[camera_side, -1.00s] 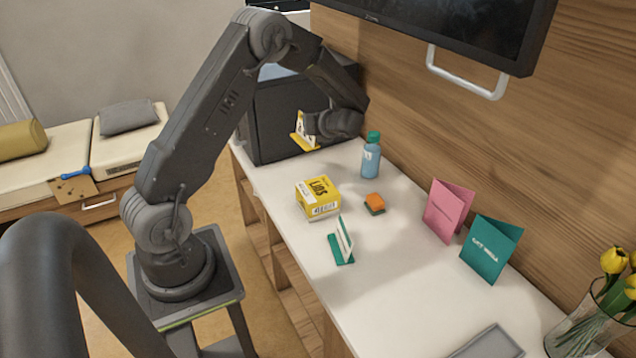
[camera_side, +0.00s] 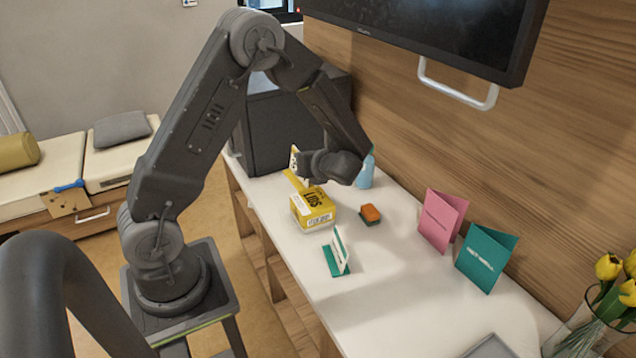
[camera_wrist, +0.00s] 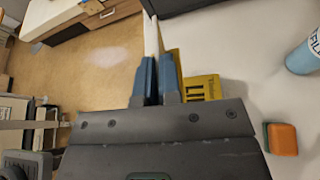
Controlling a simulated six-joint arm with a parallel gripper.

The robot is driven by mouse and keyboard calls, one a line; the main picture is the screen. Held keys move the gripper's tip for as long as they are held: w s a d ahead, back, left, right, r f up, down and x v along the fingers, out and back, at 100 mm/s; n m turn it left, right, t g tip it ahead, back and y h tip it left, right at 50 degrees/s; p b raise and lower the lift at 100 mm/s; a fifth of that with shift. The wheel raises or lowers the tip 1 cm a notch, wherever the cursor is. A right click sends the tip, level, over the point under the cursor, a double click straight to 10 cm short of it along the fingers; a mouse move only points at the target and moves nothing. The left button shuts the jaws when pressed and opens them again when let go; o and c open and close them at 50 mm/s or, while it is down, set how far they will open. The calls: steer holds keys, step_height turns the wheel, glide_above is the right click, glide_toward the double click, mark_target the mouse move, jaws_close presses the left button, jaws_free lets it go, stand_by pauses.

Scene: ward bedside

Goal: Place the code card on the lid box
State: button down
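The code card (camera_side: 294,160) is a white upright card with dark marks and a yellow foot. My gripper (camera_side: 303,167) is shut on it. The wrist view shows the white card (camera_wrist: 151,35) edge-on between the two blue fingers of my gripper (camera_wrist: 155,75), with the yellow foot to the right. The lid box (camera_side: 314,210) is a yellow and white carton marked LIDS, standing on the counter. The card is just behind and above it in the side view; I cannot tell whether they touch. The box (camera_wrist: 202,88) is partly hidden behind my gripper in the wrist view.
A green-footed card stand (camera_side: 338,255) is in front of the box. An orange and green sponge (camera_side: 370,214) and a blue bottle (camera_side: 365,174), partly covered by my wrist, are to its right. Pink (camera_side: 440,218) and teal (camera_side: 486,258) cards stand by the wall.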

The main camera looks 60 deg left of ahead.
steer(key=shift+w+d+f, duration=0.35)
steer(key=shift+w+f, duration=0.1)
steer(key=shift+f, duration=0.55)
steer(key=shift+w+d+f, duration=0.35)
steer(key=shift+w+f, duration=0.15)
steer(key=shift+f, duration=0.55)
steer(key=shift+w+d+f, duration=0.35)
steer(key=shift+w+f, duration=0.1)
steer(key=shift+f, duration=0.55)
steer(key=shift+f, duration=0.15)
steer(key=c, duration=1.3)
jaws_free()
